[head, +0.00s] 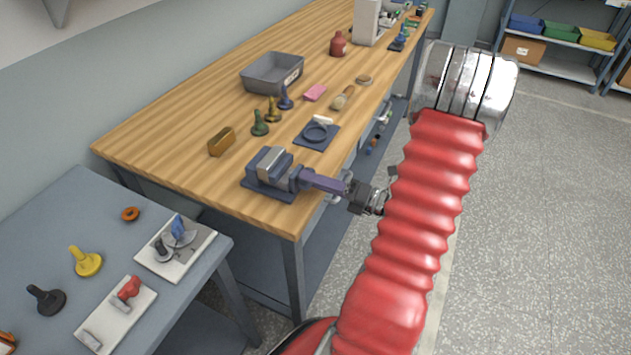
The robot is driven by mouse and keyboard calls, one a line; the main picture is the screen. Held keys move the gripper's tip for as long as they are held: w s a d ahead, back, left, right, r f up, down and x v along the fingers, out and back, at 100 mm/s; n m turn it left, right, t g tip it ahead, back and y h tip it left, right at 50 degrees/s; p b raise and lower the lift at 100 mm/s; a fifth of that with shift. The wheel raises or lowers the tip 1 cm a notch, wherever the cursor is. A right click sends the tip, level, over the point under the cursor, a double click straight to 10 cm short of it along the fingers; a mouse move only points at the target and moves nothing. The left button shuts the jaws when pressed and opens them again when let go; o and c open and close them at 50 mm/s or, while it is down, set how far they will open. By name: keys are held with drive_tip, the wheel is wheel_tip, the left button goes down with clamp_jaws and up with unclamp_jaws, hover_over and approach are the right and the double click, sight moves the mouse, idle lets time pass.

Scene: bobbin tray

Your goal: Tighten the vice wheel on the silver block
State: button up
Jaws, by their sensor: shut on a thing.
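A blue-grey vice (256,186) stands on the near front edge of the wooden workbench. The silver block (274,164) sits between its jaws; at this size I cannot tell whether they touch it on both sides. The vice wheel (297,177) is on the vice's right end, facing the bench's front edge. It is small and mostly hidden by my gripper (306,179), which reaches in from the right with its purple fingers shut on the wheel. My red-sleeved arm stands on the floor side of the bench.
A blue-grey side table (60,230) with clamps is at lower left. Floor at right is clear.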

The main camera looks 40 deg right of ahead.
drive_tip(key=shift+d+f+m, duration=0.1)
drive_tip(key=shift+m, duration=1)
drive_tip(key=o, duration=1.1)
drive_tip(key=shift+c, duration=0.2)
drive_tip(key=v, duration=1.4)
drive_tip(key=shift+w, duration=0.1)
